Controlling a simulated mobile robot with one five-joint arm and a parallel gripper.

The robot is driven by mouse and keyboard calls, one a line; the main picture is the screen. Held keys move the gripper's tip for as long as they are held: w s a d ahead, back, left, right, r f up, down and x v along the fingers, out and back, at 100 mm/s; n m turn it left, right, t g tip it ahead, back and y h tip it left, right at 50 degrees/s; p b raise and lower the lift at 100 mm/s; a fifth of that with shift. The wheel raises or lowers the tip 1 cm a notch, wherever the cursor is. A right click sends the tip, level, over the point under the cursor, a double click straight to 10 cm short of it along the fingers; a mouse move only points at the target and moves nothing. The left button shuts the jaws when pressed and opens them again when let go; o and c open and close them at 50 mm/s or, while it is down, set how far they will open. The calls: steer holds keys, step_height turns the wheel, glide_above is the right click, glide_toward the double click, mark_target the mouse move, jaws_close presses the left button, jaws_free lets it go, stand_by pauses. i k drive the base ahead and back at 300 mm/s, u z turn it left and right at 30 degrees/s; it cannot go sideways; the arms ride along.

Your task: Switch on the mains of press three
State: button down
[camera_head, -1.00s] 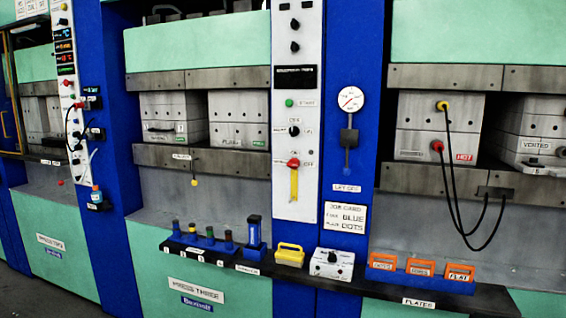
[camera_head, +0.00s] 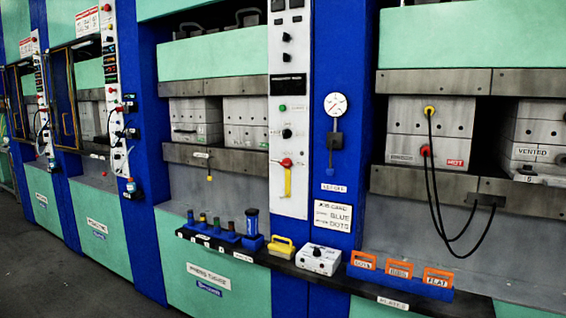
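The press with the sign reading PRESS THREE (camera_head: 208,274) stands left of centre, with a green base and pale stacked blocks (camera_head: 196,120) between its grey beams. To its right is a tall white control panel (camera_head: 287,60). The panel carries black knobs (camera_head: 287,133), a dark display (camera_head: 288,84) and a green button (camera_head: 282,108). Lower on it is a red knob (camera_head: 286,162) with a yellow lever (camera_head: 288,182) hanging straight down. The small lettering beside the controls is too blurred to read surely. My gripper is not in view.
A dark ledge (camera_head: 262,258) juts out below the panel. It bears several coloured-top bottles, a yellow-handled block (camera_head: 281,246), a white box with a knob (camera_head: 318,259) and orange-framed plates (camera_head: 400,268). Black cables (camera_head: 437,200) hang at right. Grey floor (camera_head: 50,280) is clear at lower left.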

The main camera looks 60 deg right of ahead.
mark_target(287, 163)
steer(key=z, duration=0.2)
steer(key=i, duration=0.9)
steer(key=u, duration=0.1)
